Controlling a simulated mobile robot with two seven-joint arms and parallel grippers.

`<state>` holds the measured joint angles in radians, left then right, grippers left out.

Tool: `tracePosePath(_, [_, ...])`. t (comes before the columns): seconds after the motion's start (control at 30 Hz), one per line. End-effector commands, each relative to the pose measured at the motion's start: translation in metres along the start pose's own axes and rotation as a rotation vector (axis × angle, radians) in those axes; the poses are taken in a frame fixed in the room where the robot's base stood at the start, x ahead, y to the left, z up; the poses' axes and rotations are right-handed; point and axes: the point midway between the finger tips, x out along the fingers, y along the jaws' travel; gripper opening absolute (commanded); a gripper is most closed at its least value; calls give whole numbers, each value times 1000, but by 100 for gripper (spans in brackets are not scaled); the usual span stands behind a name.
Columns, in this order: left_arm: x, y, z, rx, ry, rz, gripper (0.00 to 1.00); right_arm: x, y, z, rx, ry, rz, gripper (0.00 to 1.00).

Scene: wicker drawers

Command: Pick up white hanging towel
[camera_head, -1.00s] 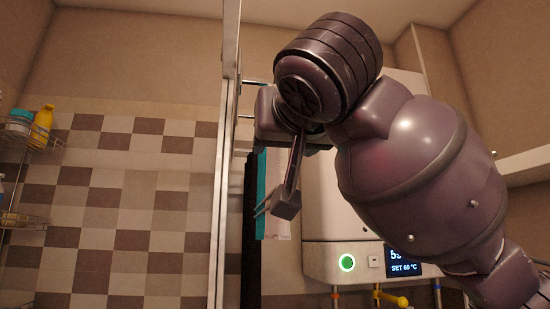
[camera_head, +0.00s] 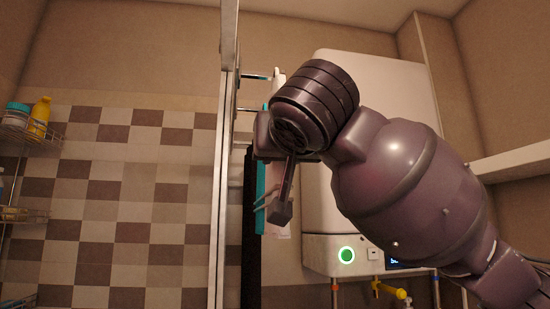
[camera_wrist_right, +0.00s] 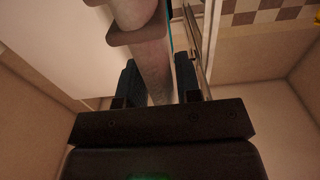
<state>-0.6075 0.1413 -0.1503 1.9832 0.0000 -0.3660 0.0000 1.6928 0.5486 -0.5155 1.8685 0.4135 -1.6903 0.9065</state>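The white hanging towel (camera_head: 281,222) hangs from a rail beside the glass panel in the head view, largely hidden behind my right arm. A turquoise towel (camera_head: 260,200) and a black towel (camera_head: 248,240) hang to its left. My right gripper (camera_head: 272,207) is in front of the towels. In the right wrist view, the two fingers of my right gripper (camera_wrist_right: 157,85) stand apart, with the pale towel (camera_wrist_right: 152,65) between them. I cannot tell whether the fingers touch the cloth. My left gripper is not in view.
A white boiler (camera_head: 375,90) with a green light hangs just right of the towels. A vertical metal-edged panel (camera_head: 220,190) stands close on their left. Wire shelves (camera_head: 38,130) with bottles are at the far left.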

Motion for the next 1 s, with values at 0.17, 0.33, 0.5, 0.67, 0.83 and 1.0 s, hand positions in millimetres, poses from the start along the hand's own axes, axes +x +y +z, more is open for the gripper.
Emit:
tracePosePath(0.17, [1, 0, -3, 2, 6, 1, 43, 0, 0, 0, 0, 0, 0, 5])
tracePosePath(0.33, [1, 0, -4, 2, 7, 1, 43, 0, 0, -1, 0, 1, 0, 5])
tracePosePath(0.5, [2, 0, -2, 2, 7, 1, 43, -1, 0, -6, 1, 2, 0, 5])
tracePosePath(0.67, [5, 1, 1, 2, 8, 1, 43, 0, 11, -12, 3, -1, 2, 5])
tracePosePath(0.83, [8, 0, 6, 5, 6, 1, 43, 0, 38, -12, 2, 0, 2, 5])
tracePosePath(1.0, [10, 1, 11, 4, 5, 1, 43, -8, 55, -12, -1, 4, -3, 5])
